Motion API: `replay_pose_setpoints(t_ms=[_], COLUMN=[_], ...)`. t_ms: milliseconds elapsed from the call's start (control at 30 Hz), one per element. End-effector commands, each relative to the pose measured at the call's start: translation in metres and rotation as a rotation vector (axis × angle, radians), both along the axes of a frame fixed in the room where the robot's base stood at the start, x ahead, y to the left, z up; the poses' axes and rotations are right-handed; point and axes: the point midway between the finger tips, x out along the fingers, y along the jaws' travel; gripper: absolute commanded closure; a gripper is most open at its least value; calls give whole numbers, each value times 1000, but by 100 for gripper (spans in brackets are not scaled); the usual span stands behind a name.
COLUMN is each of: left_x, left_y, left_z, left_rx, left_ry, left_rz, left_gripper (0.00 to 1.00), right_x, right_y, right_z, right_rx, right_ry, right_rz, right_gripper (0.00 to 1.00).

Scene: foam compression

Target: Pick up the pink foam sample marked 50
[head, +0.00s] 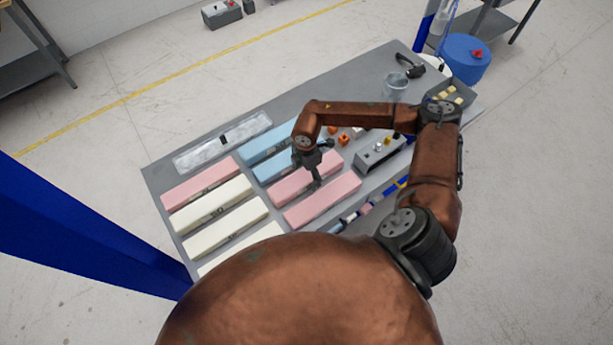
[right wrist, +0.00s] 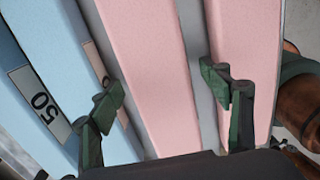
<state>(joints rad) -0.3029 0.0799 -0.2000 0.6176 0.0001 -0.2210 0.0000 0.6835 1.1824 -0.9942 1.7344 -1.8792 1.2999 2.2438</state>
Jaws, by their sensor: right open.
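Pink foam blocks lie on the table: one at the far left (head: 203,184), and two on the right, an upper one (head: 290,190) and a lower one (head: 325,200). My right gripper (head: 314,184) is open and pointing down over the upper right one. In the right wrist view this pink block (right wrist: 150,70) runs between the spread fingers (right wrist: 163,95). The other pink block (right wrist: 243,45) passes behind the right finger. My left gripper is not in view.
A blue block (right wrist: 38,75) labelled 50 lies left of the pink one. Several cream blocks (head: 212,207) fill the table's left part. A grey device box (head: 379,151), small orange parts (head: 343,139) and a clear cup (head: 395,86) stand to the right.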

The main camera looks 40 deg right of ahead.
Motion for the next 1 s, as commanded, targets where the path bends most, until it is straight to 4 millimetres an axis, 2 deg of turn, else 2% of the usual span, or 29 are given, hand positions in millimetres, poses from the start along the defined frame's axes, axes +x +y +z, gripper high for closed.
replay_pose_setpoints(t_ms=[100,200,267,600,800,1000], left_x=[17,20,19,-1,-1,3], left_y=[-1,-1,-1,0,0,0], left_z=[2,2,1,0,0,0], left_rx=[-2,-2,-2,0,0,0], left_ry=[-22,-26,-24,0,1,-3], left_rz=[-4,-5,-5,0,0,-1], left_gripper=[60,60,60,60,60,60], right_x=[0,0,0,0,0,1], right_y=[0,0,0,0,0,0], right_z=[-2,-2,-2,-1,-1,-1], right_rx=[0,0,1,1,1,1], right_ry=[-1,-1,-1,-1,-2,-2], right_rz=[0,0,0,0,0,0], right_gripper=[29,29,31,54,67,67])
